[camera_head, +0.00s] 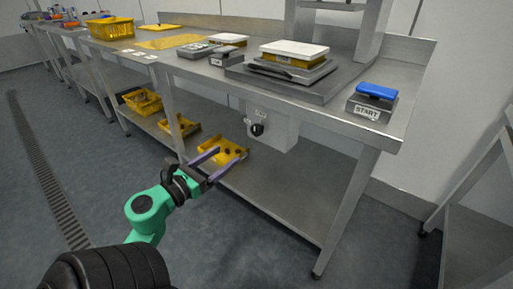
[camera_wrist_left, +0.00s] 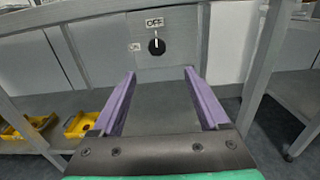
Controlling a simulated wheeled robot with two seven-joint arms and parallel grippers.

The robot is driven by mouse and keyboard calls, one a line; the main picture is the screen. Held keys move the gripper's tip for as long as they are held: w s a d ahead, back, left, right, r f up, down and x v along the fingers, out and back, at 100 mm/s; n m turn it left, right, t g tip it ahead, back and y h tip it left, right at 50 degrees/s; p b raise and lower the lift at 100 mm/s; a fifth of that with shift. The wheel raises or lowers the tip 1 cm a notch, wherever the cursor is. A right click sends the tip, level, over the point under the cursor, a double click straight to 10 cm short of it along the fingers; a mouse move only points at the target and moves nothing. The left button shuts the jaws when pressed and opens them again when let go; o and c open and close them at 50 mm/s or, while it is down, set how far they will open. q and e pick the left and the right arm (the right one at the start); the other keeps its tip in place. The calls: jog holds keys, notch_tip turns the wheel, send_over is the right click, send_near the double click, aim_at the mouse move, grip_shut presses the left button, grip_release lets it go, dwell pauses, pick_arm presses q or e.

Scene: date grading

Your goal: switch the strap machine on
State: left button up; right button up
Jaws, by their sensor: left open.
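The strap machine's grey switch box (camera_head: 278,130) hangs under the steel table's front edge, with a black rotary knob (camera_head: 257,129) on its face. In the left wrist view the knob (camera_wrist_left: 156,46) sits below an OFF label (camera_wrist_left: 155,22), its white mark pointing up at that label. A smaller label (camera_wrist_left: 134,47) is to its left; I cannot read it well. My left gripper (camera_head: 214,163) is open and empty, with purple fingers. It is in front of and below the knob, apart from it. In the left wrist view the fingers (camera_wrist_left: 157,75) point toward the box. My right gripper is not in view.
The table (camera_head: 330,118) carries a strap machine platform (camera_head: 285,82), a blue-topped START block (camera_head: 372,103) and a yellow crate (camera_head: 110,27). Yellow trays (camera_head: 222,150) stand on the lower shelf. Table legs (camera_head: 345,215) flank the space; open floor lies in front.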

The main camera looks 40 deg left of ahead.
aim_at(255, 132)
pick_arm(q)
jog(key=w, duration=0.4)
jog(key=w+p, duration=0.1)
jog(key=w, duration=0.4)
jog(key=w+a+p, duration=0.1)
jog(key=w, duration=0.4)
jog(key=shift+r, duration=0.1)
jog(key=shift+d, duration=0.1)
grip_shut()
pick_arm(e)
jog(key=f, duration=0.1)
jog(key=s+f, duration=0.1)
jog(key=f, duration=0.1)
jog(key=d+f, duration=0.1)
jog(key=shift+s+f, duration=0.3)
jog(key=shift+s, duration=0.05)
